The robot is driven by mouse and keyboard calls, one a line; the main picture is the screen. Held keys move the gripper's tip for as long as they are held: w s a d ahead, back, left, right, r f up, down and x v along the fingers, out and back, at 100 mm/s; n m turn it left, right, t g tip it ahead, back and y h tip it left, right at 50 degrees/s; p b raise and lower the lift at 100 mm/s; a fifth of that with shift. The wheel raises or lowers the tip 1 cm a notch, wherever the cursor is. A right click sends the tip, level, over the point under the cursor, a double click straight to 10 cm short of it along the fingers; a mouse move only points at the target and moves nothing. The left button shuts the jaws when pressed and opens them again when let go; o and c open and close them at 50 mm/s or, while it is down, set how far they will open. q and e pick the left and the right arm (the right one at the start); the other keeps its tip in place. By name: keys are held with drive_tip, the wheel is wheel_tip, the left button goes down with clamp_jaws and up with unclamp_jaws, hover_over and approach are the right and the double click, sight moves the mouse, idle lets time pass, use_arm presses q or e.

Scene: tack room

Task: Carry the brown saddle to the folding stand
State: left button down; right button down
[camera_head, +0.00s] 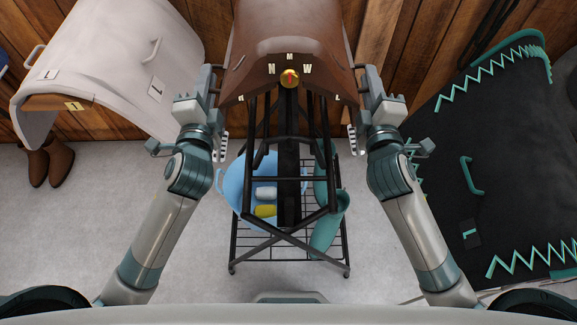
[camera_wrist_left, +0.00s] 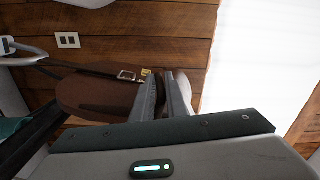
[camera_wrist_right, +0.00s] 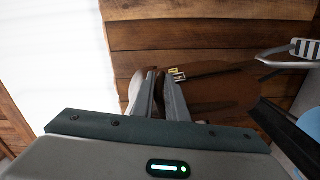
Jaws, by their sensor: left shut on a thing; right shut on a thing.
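The brown saddle (camera_head: 290,40) is at the top centre of the head view, its near edge marked with small pale letter tags and a gold-red knob. My left gripper (camera_head: 207,80) is shut on its left side, and my right gripper (camera_head: 367,80) is shut on its right side. The brown leather and a buckled strap show beside the fingers in the left wrist view (camera_wrist_left: 100,95) and right wrist view (camera_wrist_right: 215,92). The black folding stand (camera_head: 288,160) stands below, its far end hidden under the saddle. I cannot tell whether the saddle touches it.
The stand's lower wire shelf (camera_head: 290,247) bears a blue tub (camera_head: 233,185) and teal rolls (camera_head: 328,225). A white saddle-shaped thing (camera_head: 115,60) is at the left, with brown boots (camera_head: 50,165) below. A black-and-teal blanket (camera_head: 490,150) is at the right. A plank wall is behind.

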use_arm(q)
drive_tip(key=shift+d+r, duration=0.1)
drive_tip(key=shift+d, duration=0.1)
use_arm(e)
drive_tip(key=shift+a+r, duration=0.1)
drive_tip(key=shift+a, duration=0.1)
